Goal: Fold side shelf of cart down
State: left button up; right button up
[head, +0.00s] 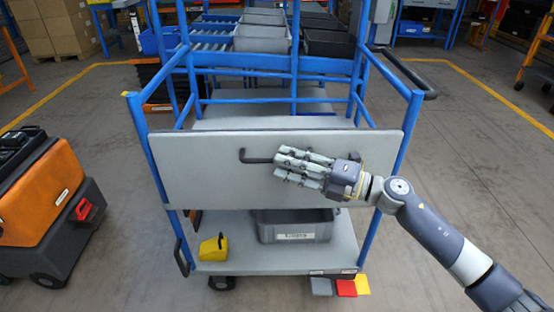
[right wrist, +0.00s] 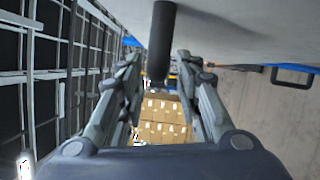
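The cart (head: 384,145) has a blue tube frame and grey decks. Its side shelf (head: 210,175) is a flat grey board across the near side, with its broad face towards me; its exact tilt is hard to tell. A dark bent handle (head: 256,158) sits on the board. My right gripper (head: 284,166) is in front of the board, with its fingertips at the handle. In the right wrist view the dark handle (right wrist: 161,45) reaches between the two spread fingers (right wrist: 158,75), with gaps visible on both sides. The grey board fills the upper right there. My left gripper is not in view.
A grey bin (head: 297,229) and a yellow object (head: 213,248) sit on the cart's lower deck. An orange and black machine (head: 45,205) stands at the left. Floor at the right is clear.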

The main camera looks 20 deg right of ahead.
jog(key=x, duration=0.2)
jog(key=shift+w+a, duration=0.2)
jog(key=shift+w, duration=0.05)
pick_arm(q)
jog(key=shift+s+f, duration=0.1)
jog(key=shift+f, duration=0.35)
pick_arm(e)
jog(key=shift+w+a, duration=0.1)
jog(key=shift+a, duration=0.05)
grip_shut()
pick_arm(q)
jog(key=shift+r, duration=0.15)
